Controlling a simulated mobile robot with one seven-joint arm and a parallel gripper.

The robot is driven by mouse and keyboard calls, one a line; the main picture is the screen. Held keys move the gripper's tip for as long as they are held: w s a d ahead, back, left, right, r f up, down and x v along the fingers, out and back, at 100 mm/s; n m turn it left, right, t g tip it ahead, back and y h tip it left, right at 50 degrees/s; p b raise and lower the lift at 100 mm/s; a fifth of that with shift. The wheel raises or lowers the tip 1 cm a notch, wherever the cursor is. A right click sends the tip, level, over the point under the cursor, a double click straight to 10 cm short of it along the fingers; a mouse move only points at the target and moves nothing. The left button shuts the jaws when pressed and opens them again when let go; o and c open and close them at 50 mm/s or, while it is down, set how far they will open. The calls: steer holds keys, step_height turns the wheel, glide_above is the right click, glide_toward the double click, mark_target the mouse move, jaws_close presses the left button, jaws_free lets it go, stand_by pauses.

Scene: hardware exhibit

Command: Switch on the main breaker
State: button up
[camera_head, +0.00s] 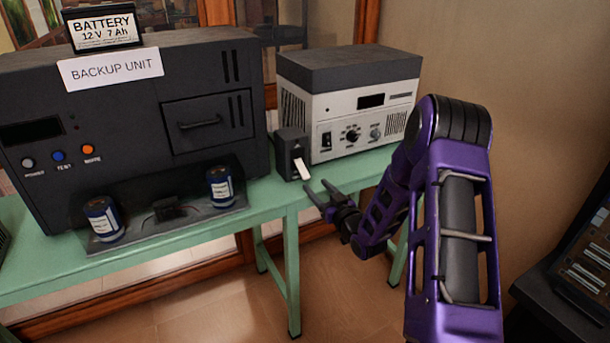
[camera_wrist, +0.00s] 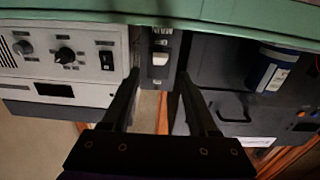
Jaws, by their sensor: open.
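A small black box with a white lever, which looks like the main breaker (camera_head: 289,152), stands on the green table between the backup unit and a grey-white unit. Its white lever (camera_head: 302,169) sticks out of the front and slants downward in the head view. In the wrist view, which is upside down, the lever (camera_wrist: 160,58) lies between my two fingertips in the picture. My gripper (camera_head: 318,188) is in front of and slightly below the box, open, with nothing between its fingers. Whether a finger touches the lever cannot be told.
The black backup unit (camera_head: 110,110) stands left, with two blue cylinders (camera_head: 103,218) (camera_head: 220,187) on its front ledge. The grey-white unit (camera_head: 347,100) with knobs and a switch stands close right. The green table (camera_head: 270,198) has bare edge in front. A dark panel (camera_head: 575,270) is at far right.

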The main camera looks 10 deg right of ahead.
mark_target(305, 174)
steer(key=x, duration=0.8)
steer(key=shift+w, duration=0.2)
jaws_close()
stand_by(1.1)
